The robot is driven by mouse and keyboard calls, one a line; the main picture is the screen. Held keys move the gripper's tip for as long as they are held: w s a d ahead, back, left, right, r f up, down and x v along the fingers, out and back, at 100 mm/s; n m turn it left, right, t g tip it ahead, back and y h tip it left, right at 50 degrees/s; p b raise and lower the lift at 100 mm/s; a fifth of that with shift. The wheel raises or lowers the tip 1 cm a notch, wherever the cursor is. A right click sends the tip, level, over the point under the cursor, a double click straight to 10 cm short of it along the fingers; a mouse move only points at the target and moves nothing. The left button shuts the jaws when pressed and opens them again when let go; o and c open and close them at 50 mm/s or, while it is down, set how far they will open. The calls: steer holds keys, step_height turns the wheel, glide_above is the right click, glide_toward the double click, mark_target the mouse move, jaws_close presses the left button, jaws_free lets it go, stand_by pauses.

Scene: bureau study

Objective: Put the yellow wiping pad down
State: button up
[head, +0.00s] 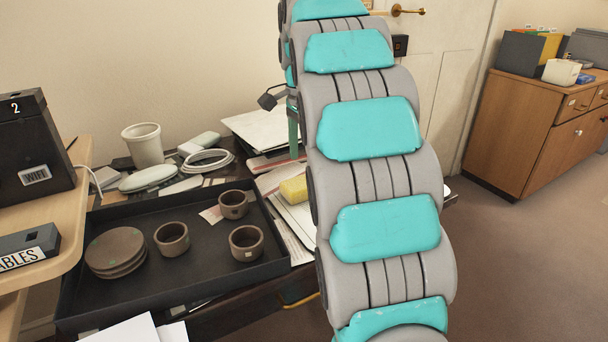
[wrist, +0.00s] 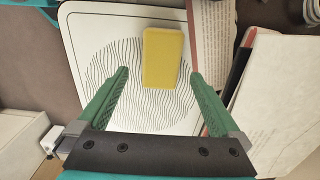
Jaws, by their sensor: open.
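The yellow wiping pad (wrist: 162,58) lies flat on a white mat with a wavy-lined circle (wrist: 140,104) in the wrist view. My gripper (wrist: 159,75) is open, with its green fingers apart on either side of the pad's near end and not touching it. In the head view the yellow pad (head: 294,190) shows just left of my arm, on the white mat or papers beside the dark tray. My gripper is mostly hidden behind my arm there; a green finger part shows above the pad.
A black tray (head: 203,278) holds several brown cups and stacked saucers. Papers and a red-edged folder (wrist: 238,65) lie right of the mat. A wooden cabinet (head: 530,130) stands at the far right.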

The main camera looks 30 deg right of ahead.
mark_target(304, 182)
step_height(304, 182, up, 5)
steer(key=shift+r+p, duration=0.1)
steer(key=shift+p, duration=0.95)
